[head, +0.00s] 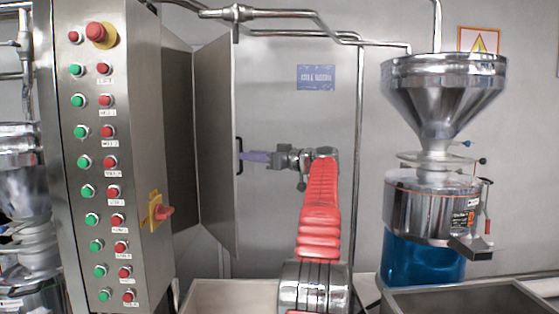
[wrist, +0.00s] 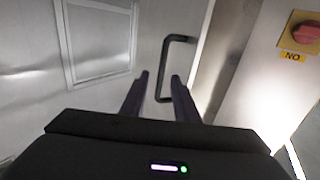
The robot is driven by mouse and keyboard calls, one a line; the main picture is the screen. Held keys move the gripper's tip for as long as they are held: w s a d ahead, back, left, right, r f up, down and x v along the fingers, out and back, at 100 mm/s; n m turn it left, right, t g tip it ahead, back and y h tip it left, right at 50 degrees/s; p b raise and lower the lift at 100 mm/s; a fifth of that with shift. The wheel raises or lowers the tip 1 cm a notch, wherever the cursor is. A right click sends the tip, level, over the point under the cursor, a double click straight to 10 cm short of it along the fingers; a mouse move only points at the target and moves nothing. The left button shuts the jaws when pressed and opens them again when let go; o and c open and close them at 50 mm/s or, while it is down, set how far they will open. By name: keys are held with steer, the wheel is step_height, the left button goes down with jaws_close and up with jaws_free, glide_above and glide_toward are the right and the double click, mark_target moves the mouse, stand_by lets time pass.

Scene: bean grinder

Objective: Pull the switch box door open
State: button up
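The switch box door (head: 214,140) is a tall grey metal panel right of the button cabinet, standing at an angle to it. Its black bar handle (head: 240,150) is near its right edge. The handle also shows in the wrist view (wrist: 164,68), upright on the pale door face. My gripper (head: 243,156) reaches in from the right, with its purple fingers at the handle. In the wrist view my gripper (wrist: 160,77) is open. The handle's bar lies between the two fingertips in that view; I cannot tell whether they touch it.
The button cabinet (head: 133,60) with red and green buttons stands left, with a red rotary switch (head: 162,212) on its side. A steel grinder (head: 431,205) with a hopper stands right. Pipes (head: 275,14) run along the wall. Free space lies between my arm and the grinder.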

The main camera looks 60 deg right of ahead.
steer(key=s+a, duration=0.1)
steer(key=s, duration=0.9)
steer(key=shift+s, duration=0.25)
steer(key=shift+f, duration=0.1)
steer(key=shift+c, duration=0.7)
